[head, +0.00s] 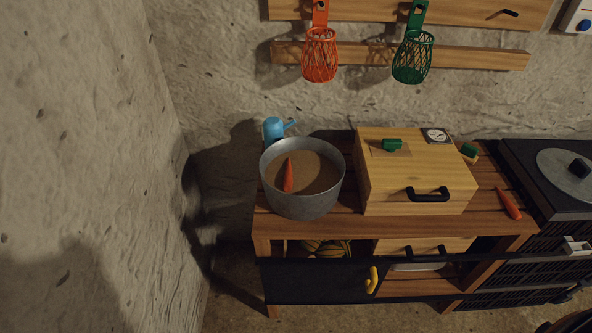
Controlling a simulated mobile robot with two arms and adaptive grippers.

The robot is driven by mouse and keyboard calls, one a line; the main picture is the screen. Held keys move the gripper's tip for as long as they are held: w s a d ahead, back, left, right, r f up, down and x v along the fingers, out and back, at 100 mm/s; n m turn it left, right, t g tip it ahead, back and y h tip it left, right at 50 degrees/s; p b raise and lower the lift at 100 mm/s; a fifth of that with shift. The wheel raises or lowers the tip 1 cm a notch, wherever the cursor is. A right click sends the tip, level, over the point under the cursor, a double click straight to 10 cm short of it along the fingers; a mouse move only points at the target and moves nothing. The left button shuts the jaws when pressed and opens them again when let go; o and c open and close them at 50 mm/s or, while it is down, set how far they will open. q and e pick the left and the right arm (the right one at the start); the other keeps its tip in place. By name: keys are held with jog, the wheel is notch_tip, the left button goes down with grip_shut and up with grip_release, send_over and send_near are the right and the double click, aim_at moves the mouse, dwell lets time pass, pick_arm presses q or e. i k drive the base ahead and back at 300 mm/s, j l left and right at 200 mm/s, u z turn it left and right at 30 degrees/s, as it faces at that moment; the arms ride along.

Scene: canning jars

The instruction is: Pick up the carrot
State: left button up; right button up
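One orange carrot (288,176) is in the grey metal pot (303,205), leaning toward the pot's back wall. Another orange carrot-like piece (508,203) lies on the wooden table (400,229) at its right end, near the dark unit. Neither of my grippers shows in the head view, so their state and their distance from the carrots cannot be seen.
A wooden box (400,178) with a black handle stands right of the pot. A blue watering can (274,128) is behind the pot. Red (319,54) and green (413,57) wire baskets hang above. A dark unit (547,180) with a round plate adjoins the table at right.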

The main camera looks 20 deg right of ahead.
aim_at(512, 208)
jog(key=j+z, duration=0.1)
jog(key=z, duration=1.95)
jog(key=i+l+u, duration=0.2)
